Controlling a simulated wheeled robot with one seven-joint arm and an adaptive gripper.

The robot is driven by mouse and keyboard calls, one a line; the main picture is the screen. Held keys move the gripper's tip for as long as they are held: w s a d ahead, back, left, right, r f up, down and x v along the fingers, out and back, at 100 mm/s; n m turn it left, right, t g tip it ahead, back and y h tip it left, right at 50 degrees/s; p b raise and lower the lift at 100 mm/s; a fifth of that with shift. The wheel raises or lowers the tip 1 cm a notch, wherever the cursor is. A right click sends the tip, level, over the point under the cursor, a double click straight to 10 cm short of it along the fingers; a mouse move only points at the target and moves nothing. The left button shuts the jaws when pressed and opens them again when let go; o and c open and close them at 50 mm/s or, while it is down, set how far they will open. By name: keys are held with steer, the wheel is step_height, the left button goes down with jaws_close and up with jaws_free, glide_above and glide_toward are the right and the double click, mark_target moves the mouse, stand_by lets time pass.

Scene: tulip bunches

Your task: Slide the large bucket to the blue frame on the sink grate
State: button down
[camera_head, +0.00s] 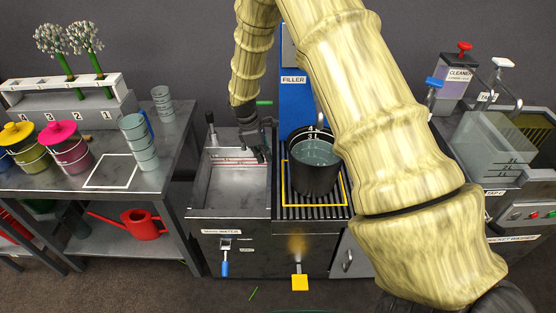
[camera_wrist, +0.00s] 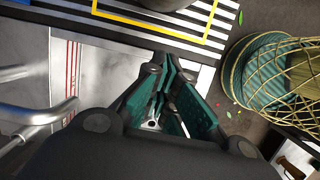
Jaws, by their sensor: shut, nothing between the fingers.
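The large dark bucket (camera_head: 313,172) stands upright on the slatted grate (camera_head: 322,212) under the filler, inside a yellow frame (camera_head: 305,204). It holds water-like liquid and has level marks inside. The yellow frame also shows in the wrist view (camera_wrist: 150,24), with a dark edge, probably the bucket, at the top. In the wrist view my gripper (camera_wrist: 168,75) is shut and empty.
The metal sink basin (camera_head: 232,180) lies left of the grate, with a tap (camera_wrist: 45,120) beside my gripper. A wire basket (camera_wrist: 270,75) stands on the floor. A left bench holds buckets and a white frame (camera_head: 110,171). My arm hides part of the right side.

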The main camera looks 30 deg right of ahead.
steer(key=d+f, duration=0.1)
steer(key=f, duration=0.1)
steer(key=d+f+p, duration=0.1)
steer(key=f, duration=0.1)
steer(key=d+f, duration=0.1)
steer(key=f, duration=0.2)
steer(key=shift+w+d+f+p, duration=0.1)
steer(key=shift+w+d+p, duration=0.05)
steer(key=shift+d+p, duration=0.15)
steer(key=shift+s+d+p, duration=0.25)
steer(key=shift+s+d, duration=0.05)
steer(key=shift+d, duration=0.2)
steer(key=shift+s+d+p, duration=0.2)
steer(key=shift+s+d, duration=0.05)
steer(key=shift+d, duration=0.25)
steer(key=shift+s+d, duration=0.45)
steer(key=shift+d, duration=0.2)
